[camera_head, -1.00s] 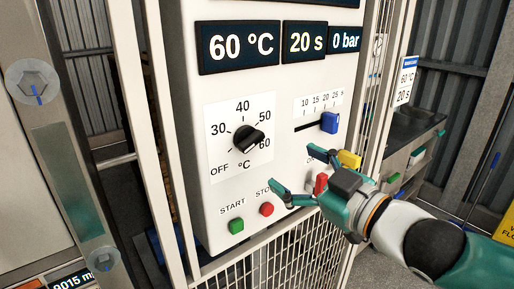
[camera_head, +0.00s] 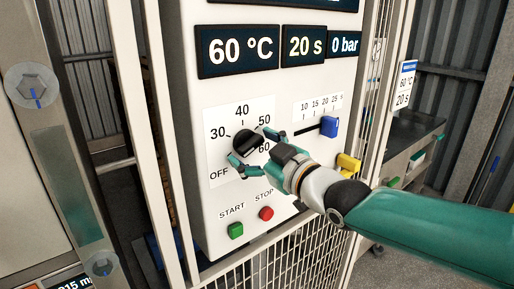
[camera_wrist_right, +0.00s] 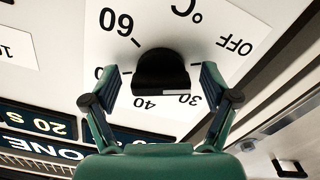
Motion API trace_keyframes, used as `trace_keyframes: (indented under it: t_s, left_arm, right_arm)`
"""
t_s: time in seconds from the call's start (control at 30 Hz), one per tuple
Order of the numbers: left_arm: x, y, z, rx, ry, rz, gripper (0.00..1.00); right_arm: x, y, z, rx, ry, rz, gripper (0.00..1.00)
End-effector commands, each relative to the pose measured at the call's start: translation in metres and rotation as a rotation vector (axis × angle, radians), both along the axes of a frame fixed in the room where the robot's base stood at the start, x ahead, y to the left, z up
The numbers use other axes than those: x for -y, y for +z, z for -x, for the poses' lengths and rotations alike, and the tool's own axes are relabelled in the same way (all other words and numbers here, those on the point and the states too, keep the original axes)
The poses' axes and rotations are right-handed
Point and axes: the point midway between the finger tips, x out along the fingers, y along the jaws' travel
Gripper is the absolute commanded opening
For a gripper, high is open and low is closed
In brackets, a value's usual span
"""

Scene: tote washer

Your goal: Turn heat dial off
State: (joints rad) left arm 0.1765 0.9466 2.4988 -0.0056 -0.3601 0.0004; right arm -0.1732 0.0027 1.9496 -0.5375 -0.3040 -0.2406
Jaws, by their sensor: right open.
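The heat dial (camera_head: 247,142) is a black knob on a white scale card marked OFF, 30, 40, 50 and 60 on the white panel. The display (camera_head: 238,47) above it reads 60 °C. My right gripper (camera_head: 252,150) is open at the dial, with one finger to its lower left and one to its upper right. In the right wrist view the dial (camera_wrist_right: 162,72) lies between the two spread fingers, with gaps on both sides. My left gripper is out of view.
A blue slider (camera_head: 329,126) sits right of the dial, and a yellow handle (camera_head: 348,164) sits lower right. The green START button (camera_head: 236,230) and red STOP button (camera_head: 266,213) are below. A wire mesh guard (camera_head: 290,262) stands under the panel.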

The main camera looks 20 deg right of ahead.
Motion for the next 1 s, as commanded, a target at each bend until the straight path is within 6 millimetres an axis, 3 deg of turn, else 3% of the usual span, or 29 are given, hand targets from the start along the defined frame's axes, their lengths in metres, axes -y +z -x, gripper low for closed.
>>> trace_keyframes:
  t_s: [0.03,0.3,0.4,0.63,0.9,0.93,1.0]
  left_arm:
    - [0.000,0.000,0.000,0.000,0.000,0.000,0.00]
    - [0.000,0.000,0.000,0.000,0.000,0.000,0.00]
    - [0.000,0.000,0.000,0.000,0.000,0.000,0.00]
    - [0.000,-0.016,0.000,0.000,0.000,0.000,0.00]
    - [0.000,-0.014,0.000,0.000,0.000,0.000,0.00]
    - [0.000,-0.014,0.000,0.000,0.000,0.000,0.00]
    - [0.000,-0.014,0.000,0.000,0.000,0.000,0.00]
  right_arm:
    - [0.000,0.000,0.000,0.000,0.000,0.000,0.82]
    - [0.000,0.000,0.000,0.000,0.000,0.000,0.37]
    - [0.000,0.000,0.000,0.000,0.000,0.000,0.25]
    - [0.000,-0.003,0.000,0.039,0.001,0.101,0.25]
    - [0.000,0.000,0.000,0.046,0.001,0.125,0.25]
    - [0.000,0.000,0.000,0.046,0.001,0.125,0.62]
    - [0.000,0.000,0.000,0.046,0.001,0.125,0.73]
